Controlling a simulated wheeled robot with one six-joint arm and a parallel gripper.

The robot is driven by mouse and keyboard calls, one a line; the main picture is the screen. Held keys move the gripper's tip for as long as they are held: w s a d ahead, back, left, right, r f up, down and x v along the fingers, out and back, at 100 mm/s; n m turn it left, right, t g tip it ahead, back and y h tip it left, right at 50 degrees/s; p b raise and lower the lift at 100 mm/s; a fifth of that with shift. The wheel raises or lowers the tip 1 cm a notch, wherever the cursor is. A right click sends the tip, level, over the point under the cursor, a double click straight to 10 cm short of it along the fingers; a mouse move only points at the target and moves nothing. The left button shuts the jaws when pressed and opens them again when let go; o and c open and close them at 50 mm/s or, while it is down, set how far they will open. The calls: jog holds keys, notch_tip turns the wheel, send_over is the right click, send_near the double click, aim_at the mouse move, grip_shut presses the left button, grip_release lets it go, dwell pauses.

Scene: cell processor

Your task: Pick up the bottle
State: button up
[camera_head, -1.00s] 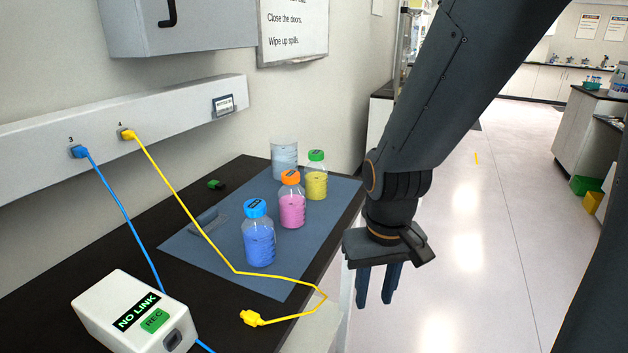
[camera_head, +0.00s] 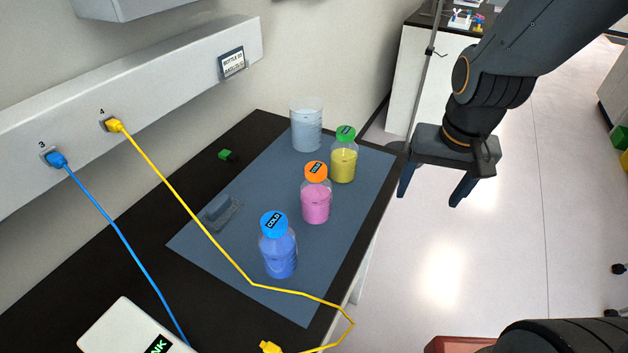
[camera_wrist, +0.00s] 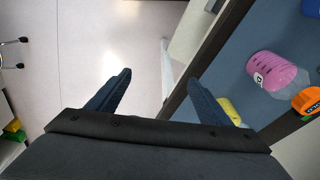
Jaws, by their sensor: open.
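Three bottles stand upright on a blue-grey mat (camera_head: 290,185) on the black bench. The nearest is a blue-filled bottle with a blue cap (camera_head: 278,247). Behind it is a pink-filled bottle with an orange cap (camera_head: 316,197), then a yellow-filled bottle with a green cap (camera_head: 343,160). My gripper (camera_head: 430,195) is open and empty, off the bench's right edge above the floor, to the right of the bottles. In the wrist view my open fingers (camera_wrist: 160,92) have nothing between them; the pink bottle (camera_wrist: 275,73) shows at the right, and the yellow one is partly hidden by a finger.
A clear beaker (camera_head: 306,128) stands at the mat's back. A yellow cable (camera_head: 190,213) crosses the mat's near side, and a blue cable (camera_head: 118,242) runs down at the left. A grey holder (camera_head: 222,212) lies on the mat.

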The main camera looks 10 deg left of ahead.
aim_at(318, 168)
jog(key=a+r+m, duration=0.1)
jog(key=a+m, duration=0.2)
jog(key=a, duration=0.4)
jog(key=a+r+m+g, duration=0.1)
jog(key=a+m, duration=0.3)
jog(key=a, duration=0.3)
jog(key=a+r+m+g, duration=0.1)
jog(key=a+m, duration=0.3)
jog(key=a, duration=0.3)
jog(key=shift+w+a+r, duration=0.2)
jog(key=shift+w+r, duration=0.05)
jog(key=shift+r, duration=0.1)
jog(key=shift+a+f, duration=0.1)
jog(key=shift+f, duration=0.1)
jog(key=shift+a+f+p, duration=0.15)
jog(key=shift+f+p, duration=0.6)
jog(key=shift+f, duration=1.1)
jog(key=shift+a+f+p, duration=0.1)
jog(key=shift+f+p, duration=0.65)
jog(key=shift+f, duration=1.1)
jog(key=c, duration=1.3)
jog(key=shift+r, duration=0.15)
notch_tip(318, 168, up, 10)
jog(key=shift+f+b, duration=0.1)
jog(key=shift+b, duration=1.15)
